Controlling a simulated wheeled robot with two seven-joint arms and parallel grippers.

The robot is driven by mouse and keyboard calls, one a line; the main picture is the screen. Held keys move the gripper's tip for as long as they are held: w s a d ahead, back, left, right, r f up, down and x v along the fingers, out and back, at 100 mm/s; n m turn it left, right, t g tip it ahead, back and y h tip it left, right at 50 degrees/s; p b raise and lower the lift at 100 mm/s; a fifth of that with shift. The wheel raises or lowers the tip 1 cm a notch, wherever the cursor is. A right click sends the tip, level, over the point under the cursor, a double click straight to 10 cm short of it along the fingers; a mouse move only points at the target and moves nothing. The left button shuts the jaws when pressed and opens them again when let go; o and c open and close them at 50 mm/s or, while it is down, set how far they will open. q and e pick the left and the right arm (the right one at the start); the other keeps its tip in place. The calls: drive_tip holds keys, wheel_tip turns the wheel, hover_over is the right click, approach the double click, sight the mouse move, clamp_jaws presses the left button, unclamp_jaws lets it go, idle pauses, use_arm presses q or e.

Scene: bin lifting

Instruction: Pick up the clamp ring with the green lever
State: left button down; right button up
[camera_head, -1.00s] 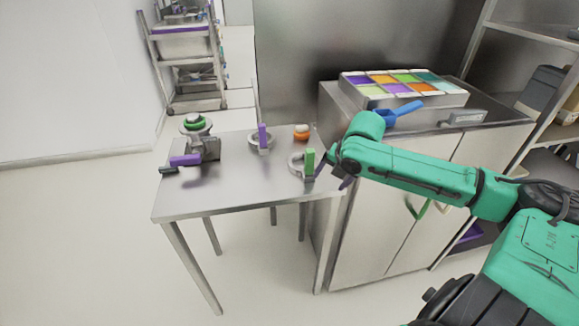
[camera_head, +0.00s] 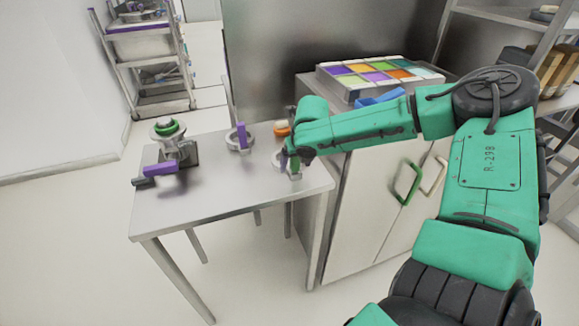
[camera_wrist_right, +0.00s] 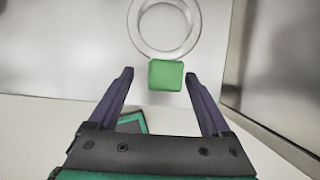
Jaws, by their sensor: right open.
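The clamp ring with the green lever stands on the metal table near its right edge. In the head view its ring (camera_head: 278,159) is partly hidden by my right gripper (camera_head: 289,163). In the right wrist view the grey ring (camera_wrist_right: 165,45) lies ahead and the green lever (camera_wrist_right: 166,75) points towards the camera. My right gripper (camera_wrist_right: 160,85) is open, with one dark finger on each side of the lever. A gap shows between the lever and each finger. How far the fingertips are above the table is hard to tell. My left gripper is not in view.
A clamp ring with a purple lever (camera_head: 242,137) and an orange-topped item (camera_head: 282,128) stand close by on the table (camera_head: 215,190). A device with a purple handle (camera_head: 161,168) is at the left. A cabinet (camera_head: 350,220) adjoins the right side.

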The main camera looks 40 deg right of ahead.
drive_tip(key=shift+x, duration=0.9)
drive_tip(key=shift+w+d+f, duration=0.1)
drive_tip(key=shift+d+f, duration=0.05)
drive_tip(key=shift+f, duration=0.1)
drive_tip(key=shift+r, duration=0.1)
clamp_jaws()
drive_tip(key=shift+r, duration=0.1)
